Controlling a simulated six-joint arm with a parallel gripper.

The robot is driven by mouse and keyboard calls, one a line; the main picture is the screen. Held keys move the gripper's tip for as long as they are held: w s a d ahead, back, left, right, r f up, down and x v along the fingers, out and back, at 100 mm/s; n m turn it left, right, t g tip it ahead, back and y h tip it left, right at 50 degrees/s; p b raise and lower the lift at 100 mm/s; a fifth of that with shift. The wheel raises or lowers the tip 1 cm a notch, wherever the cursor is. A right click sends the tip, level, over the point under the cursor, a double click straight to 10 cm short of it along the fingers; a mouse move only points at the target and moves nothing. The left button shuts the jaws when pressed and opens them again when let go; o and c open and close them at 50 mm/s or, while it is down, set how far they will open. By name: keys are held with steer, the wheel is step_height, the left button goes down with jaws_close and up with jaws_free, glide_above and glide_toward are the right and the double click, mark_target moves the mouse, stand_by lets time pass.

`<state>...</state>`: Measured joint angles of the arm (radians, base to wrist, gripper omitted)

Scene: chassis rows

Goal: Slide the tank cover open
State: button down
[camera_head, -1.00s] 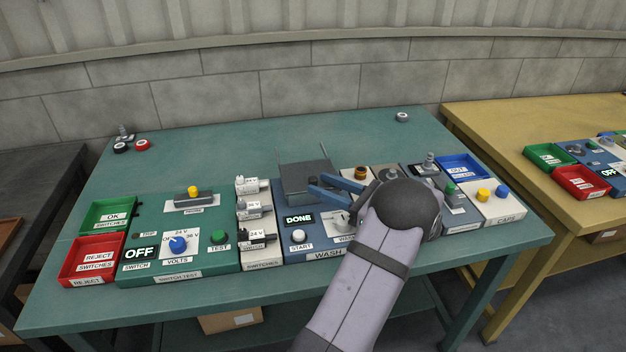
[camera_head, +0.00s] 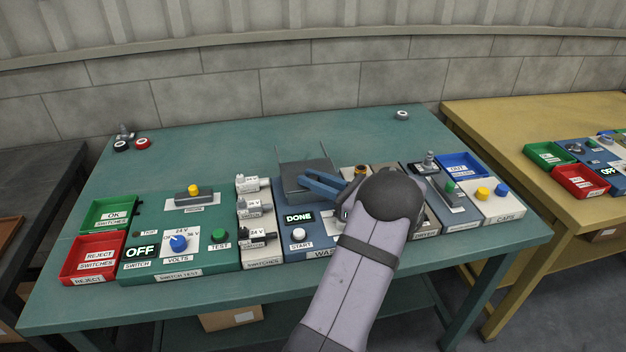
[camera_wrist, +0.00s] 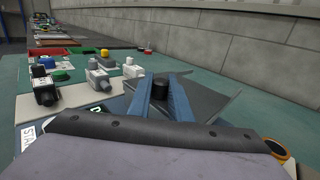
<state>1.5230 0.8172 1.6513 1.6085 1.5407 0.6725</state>
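The tank cover (camera_head: 296,170) is a flat dark grey plate over the wash station in the middle of the table. In the wrist view the cover (camera_wrist: 205,98) lies below my fingers, with a black knob (camera_wrist: 160,87) standing on it. My gripper (camera_head: 305,177) reaches in from the right, its blue fingers over the cover. In the wrist view the fingers (camera_wrist: 160,80) stand on either side of the knob and appear closed against it. The tank's inside is hidden.
The wash station has a lit DONE sign (camera_head: 299,217) and a white START button (camera_head: 298,235). A blue tray (camera_head: 460,165) is at the right. The table behind the cover is clear.

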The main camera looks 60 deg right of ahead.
steer(key=shift+w+d, duration=1.35)
steer(key=shift+d, duration=0.05)
steer(key=c, duration=1.6)
jaws_free()
steer(key=shift+s+b, duration=0.55)
steer(key=shift+s, duration=3.15)
